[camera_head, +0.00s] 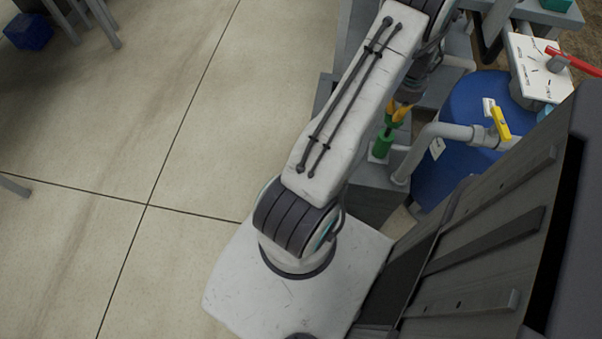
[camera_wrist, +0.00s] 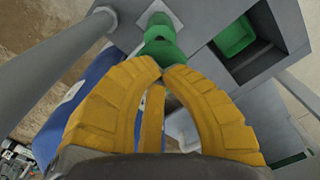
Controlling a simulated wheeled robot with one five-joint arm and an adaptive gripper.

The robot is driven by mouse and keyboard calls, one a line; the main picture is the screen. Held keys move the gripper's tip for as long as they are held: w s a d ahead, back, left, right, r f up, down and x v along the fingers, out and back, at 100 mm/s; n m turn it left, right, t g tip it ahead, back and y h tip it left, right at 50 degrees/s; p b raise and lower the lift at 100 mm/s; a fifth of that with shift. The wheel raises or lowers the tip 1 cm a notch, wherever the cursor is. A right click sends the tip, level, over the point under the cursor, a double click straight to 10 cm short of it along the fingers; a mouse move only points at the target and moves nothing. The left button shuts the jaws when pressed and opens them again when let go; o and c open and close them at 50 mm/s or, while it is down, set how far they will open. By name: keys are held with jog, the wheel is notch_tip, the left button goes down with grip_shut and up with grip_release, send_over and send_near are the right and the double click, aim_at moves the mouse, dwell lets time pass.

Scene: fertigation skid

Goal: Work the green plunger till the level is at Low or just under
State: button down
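The green plunger (camera_head: 382,143) stands upright on a grey block beside the blue tank in the head view. It also shows at the top of the wrist view (camera_wrist: 160,28), straight ahead of my fingers. My gripper (camera_wrist: 163,68) has yellow fingers whose tips come together at the plunger's near end, with hardly any gap and no object seen between them. The fingers show in the head view (camera_head: 398,112) just above the plunger, partly hidden by my arm. The tips look touching or very near the plunger; I cannot tell which. No level gauge or Low mark is readable.
The blue tank (camera_head: 459,165) stands right of the plunger. A grey pipe (camera_head: 425,145) with a yellow valve handle (camera_head: 501,122) runs close by. A white panel (camera_head: 537,70) with a red lever (camera_head: 573,61) is at upper right.

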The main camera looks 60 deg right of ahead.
aim_at(387, 135)
jog(key=shift+a+f+b, duration=0.1)
jog(key=shift+f+b, duration=2.3)
jog(key=shift+f, duration=0.85)
jog(key=shift+r, duration=0.2)
jog(key=shift+r+p, duration=3)
jog(key=shift+r, duration=1.4)
